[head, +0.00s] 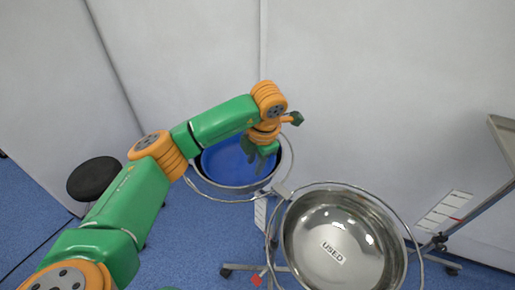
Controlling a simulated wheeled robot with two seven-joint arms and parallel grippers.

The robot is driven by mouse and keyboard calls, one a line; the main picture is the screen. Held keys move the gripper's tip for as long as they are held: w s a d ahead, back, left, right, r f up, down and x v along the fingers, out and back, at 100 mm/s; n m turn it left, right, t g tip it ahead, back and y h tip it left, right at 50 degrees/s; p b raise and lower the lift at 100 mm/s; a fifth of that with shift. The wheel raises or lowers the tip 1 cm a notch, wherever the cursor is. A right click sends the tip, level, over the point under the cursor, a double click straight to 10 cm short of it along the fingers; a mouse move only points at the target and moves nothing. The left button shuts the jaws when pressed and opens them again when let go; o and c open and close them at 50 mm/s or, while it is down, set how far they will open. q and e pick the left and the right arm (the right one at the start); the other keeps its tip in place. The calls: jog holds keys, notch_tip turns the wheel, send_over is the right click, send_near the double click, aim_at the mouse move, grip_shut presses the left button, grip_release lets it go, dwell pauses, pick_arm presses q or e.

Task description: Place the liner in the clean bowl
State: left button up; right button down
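The liner (222,168) shows as a smooth blue surface filling the inside of the left metal bowl (226,188). This bowl sits in a wire ring stand, and its back right part is hidden by my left arm. My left gripper (256,160) points down over the right part of the blue liner. Its two dark fingers look apart, with blue showing between them, and I see nothing held. Whether a fingertip touches the liner I cannot tell. My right gripper is not in view.
A shiny empty bowl marked USED (340,215) stands in a ring at the front right. A black round stool (94,178) is at the left. A metal stand with a tray (503,140) is at the right edge. Pale walls stand close behind the bowls.

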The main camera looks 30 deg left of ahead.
pick_arm(q)
jog(key=p+v, duration=0.1)
jog(key=v, duration=0.9)
jog(key=shift+r, duration=0.3)
jog(key=shift+s, duration=0.15)
